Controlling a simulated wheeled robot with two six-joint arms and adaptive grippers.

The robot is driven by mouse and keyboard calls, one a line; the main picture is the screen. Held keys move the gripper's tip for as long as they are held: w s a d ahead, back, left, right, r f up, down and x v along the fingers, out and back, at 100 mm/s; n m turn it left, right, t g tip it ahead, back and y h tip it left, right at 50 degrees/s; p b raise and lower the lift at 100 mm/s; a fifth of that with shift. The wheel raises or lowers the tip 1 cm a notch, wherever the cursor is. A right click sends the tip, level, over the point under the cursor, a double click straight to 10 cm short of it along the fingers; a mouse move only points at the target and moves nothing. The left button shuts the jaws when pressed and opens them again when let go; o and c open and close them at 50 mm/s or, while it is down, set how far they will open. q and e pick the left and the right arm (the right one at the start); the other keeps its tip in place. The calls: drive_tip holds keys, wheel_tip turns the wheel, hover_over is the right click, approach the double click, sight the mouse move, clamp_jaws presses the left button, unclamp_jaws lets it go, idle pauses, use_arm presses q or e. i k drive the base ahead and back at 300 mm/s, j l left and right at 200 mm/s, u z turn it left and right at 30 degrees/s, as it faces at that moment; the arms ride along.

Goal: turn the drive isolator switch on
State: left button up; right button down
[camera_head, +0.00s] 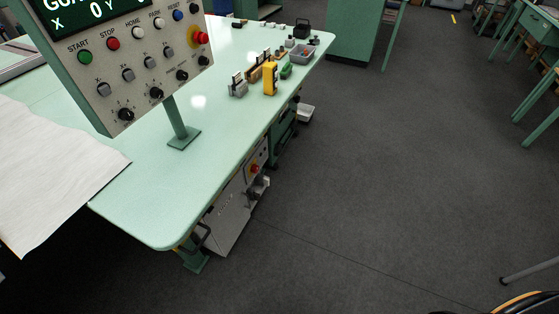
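A red rotary knob on a yellow backing (255,169) sits on the front of a pale grey cabinet (228,218) under the table's right edge. It looks like the isolator switch, but it is small and seen at a steep angle, so I cannot tell its position or read a label. A dark fitting below it also sticks out of the cabinet. Neither of my grippers is in view.
A control panel (130,75) with coloured buttons and a red-and-yellow knob stands on a post on the pale green table (185,210). Small tools and a grey tray (302,54) lie farther back.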

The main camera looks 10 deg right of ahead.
sight(254, 169)
drive_tip(key=i+l+u, duration=0.1)
drive_tip(key=u, duration=0.3)
drive_tip(key=i+l+u, duration=0.1)
drive_tip(key=u, duration=0.25)
drive_tip(key=i+l+u, duration=0.15)
drive_tip(key=u, duration=0.25)
